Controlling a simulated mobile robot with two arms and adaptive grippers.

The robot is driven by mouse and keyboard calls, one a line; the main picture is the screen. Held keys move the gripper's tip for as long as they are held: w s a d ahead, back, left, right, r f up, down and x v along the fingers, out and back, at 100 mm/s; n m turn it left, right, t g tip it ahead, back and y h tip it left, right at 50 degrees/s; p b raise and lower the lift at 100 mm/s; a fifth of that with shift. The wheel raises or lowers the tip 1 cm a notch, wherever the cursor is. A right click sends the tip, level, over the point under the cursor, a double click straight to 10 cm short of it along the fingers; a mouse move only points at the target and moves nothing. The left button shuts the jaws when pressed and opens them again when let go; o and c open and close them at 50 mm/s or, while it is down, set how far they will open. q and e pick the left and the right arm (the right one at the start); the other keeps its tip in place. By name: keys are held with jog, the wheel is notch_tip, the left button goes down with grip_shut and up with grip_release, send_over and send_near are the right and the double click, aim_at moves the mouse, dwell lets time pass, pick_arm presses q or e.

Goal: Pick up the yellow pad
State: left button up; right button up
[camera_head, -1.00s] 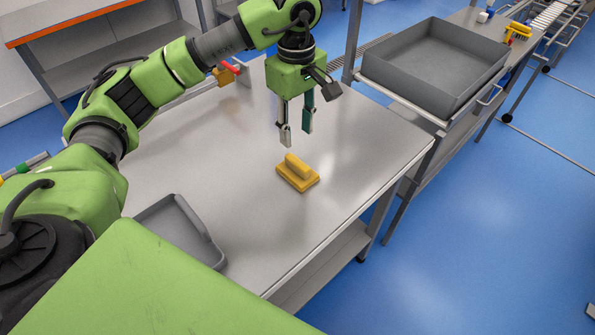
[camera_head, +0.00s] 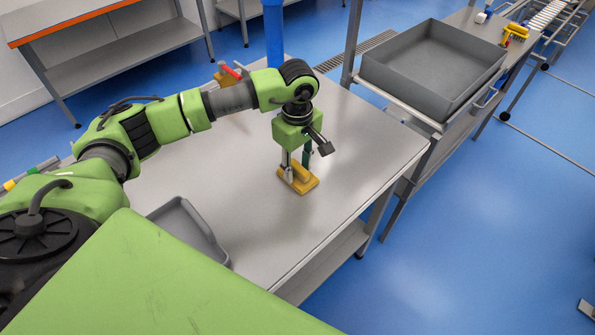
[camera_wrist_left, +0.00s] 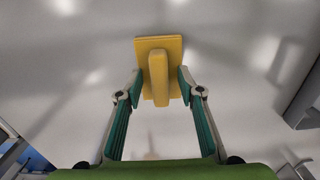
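The yellow pad (camera_head: 299,180) lies flat on the grey table, a square base with a raised bar-shaped handle on top. It also shows in the left wrist view (camera_wrist_left: 173,61), with its handle (camera_wrist_left: 158,78) between the fingers. My left gripper (camera_head: 297,172) points down at the pad, its fingers on either side of the handle. In the left wrist view the left gripper (camera_wrist_left: 159,82) is open, with a gap on each side of the handle. My right gripper is not in view.
The grey table (camera_head: 345,140) is mostly bare around the pad. A grey tray (camera_head: 190,228) lies at the near left edge. A large grey tub (camera_head: 435,70) stands on a rack to the right. Small red and yellow items lie at the back.

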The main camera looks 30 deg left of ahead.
pick_arm(q)
grip_shut()
